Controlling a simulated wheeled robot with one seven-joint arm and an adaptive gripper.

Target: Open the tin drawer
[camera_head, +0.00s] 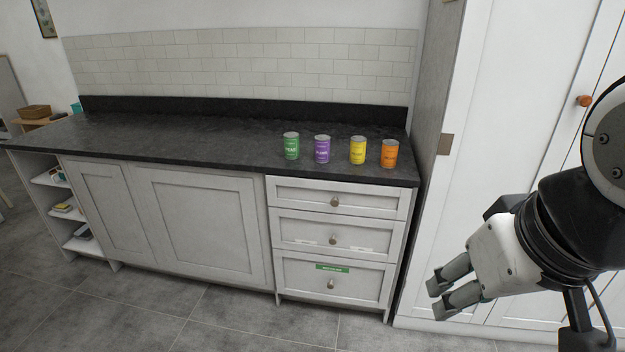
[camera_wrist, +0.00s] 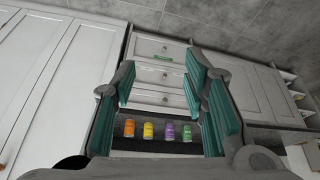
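Three white drawers are stacked at the right end of the counter, all closed, each with a round metal knob. The top drawer (camera_head: 305,196) is plain. The middle drawer (camera_head: 290,229) has small pale labels. The bottom drawer (camera_head: 300,278) has a green label (camera_head: 332,268). I cannot read the labels or tell which is the tin drawer. In the wrist view the stack shows upside down, the green label (camera_wrist: 163,57) uppermost. My gripper (camera_head: 438,297) is right of the drawers, apart from them. Its fingers are spread and empty in the wrist view (camera_wrist: 161,88).
Green (camera_head: 291,147), purple (camera_head: 322,150), yellow (camera_head: 357,151) and orange (camera_head: 389,154) tins stand on the dark countertop (camera_head: 180,138) above the drawers. A tall white cabinet (camera_head: 500,110) stands at the right. The grey floor (camera_head: 240,318) before the drawers is clear.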

